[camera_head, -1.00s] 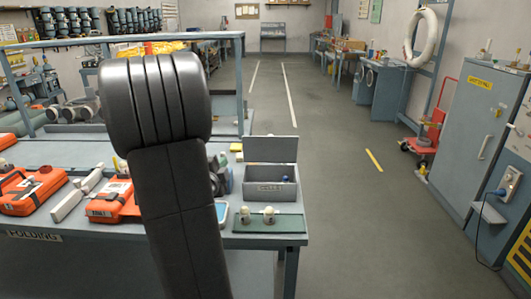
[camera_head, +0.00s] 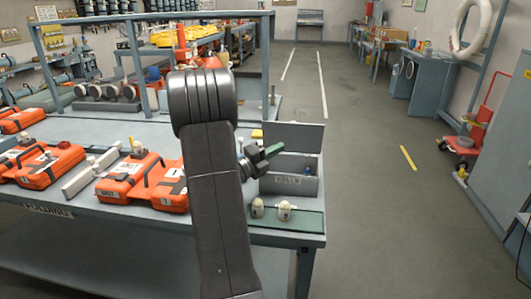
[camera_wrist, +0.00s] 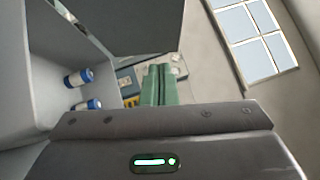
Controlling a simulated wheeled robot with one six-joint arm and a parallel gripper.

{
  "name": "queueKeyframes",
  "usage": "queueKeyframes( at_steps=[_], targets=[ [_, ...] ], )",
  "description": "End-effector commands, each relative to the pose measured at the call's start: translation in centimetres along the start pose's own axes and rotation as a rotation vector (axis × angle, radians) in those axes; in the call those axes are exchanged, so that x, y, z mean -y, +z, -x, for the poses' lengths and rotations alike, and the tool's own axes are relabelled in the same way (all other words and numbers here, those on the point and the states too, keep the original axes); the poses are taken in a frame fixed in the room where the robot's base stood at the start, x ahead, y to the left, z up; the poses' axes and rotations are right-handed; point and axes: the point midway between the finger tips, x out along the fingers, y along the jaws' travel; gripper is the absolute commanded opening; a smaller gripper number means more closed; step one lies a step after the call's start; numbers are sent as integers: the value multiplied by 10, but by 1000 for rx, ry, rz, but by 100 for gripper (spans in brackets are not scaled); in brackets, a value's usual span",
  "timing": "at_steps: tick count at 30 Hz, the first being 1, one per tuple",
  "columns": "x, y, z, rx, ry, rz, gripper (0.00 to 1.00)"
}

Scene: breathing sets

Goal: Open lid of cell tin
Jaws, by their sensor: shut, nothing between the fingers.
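The cell tin (camera_head: 290,187) is a grey box near the right end of the workbench. Its lid (camera_head: 300,135) stands raised, roughly upright, at the back. In the wrist view, the tin's wall (camera_wrist: 35,60) is at left, with blue-and-white cells (camera_wrist: 78,77) inside, and the lid (camera_wrist: 140,22) shows as a dark panel at the top. My gripper (camera_head: 272,150) has green fingers, shut and empty, in front of the lid and over the tin in the head view. The fingers (camera_wrist: 160,75) also show in the wrist view; contact with the lid cannot be told.
A green mat (camera_head: 300,219) with two small pale-topped items (camera_head: 284,211) lies in front of the tin. Orange cases (camera_head: 145,185) lie to the left on the workbench (camera_head: 90,215). Open floor (camera_head: 380,200) lies to the right.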

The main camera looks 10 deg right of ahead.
Motion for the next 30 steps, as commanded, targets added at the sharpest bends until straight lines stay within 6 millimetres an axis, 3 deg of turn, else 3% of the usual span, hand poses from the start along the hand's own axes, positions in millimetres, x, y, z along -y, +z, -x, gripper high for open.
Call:
queueKeyframes(
  at_steps=[4,9,30],
  targets=[
    [2,-1,-33,-3,0,1,0],
    [2,18,-50,0,0,-1,0],
    [4,32,-65,-1,35,34,0]
  ],
)
